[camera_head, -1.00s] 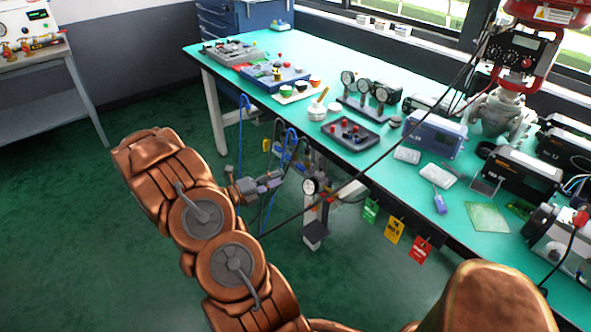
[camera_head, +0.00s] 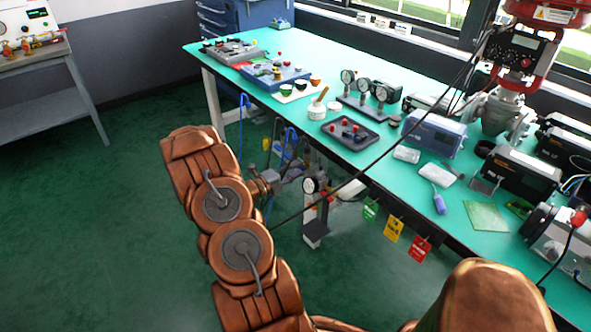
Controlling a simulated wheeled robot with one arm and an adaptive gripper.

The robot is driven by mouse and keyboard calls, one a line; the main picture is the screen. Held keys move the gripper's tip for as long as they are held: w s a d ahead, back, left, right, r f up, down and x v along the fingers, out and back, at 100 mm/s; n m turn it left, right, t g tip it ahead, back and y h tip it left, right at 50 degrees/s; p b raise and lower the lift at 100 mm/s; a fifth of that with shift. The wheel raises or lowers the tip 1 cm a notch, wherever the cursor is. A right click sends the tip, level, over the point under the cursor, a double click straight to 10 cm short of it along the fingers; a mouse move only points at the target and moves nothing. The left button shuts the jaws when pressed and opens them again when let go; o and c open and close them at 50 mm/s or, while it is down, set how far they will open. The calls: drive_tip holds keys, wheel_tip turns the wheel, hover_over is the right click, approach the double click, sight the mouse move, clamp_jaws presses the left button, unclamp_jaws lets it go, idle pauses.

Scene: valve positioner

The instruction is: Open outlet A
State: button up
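My gripper (camera_head: 290,173) is small and dark at the end of my copper-coloured arm, left of the green workbench and below its top. The gripper's fingers are too small and cluttered to tell open from shut. No label reading outlet A can be made out. A white panel (camera_head: 24,22) with a gauge and small red and brass valve fittings (camera_head: 24,46) stands on the side bench at the upper left.
The green workbench (camera_head: 345,65) carries gauges, trays and instruments, with a red-topped valve actuator (camera_head: 524,50) at right. Green, yellow and red tags (camera_head: 393,230) hang from its front edge. A dark cable crosses the view. The green floor (camera_head: 80,230) at left is clear.

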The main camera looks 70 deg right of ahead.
drive_tip(key=shift+d, duration=0.15)
clamp_jaws()
drive_tip(key=shift+m, duration=0.3)
idle(0.4)
drive_tip(key=shift+m+b, duration=5.9)
drive_tip(key=shift+m, duration=2.7)
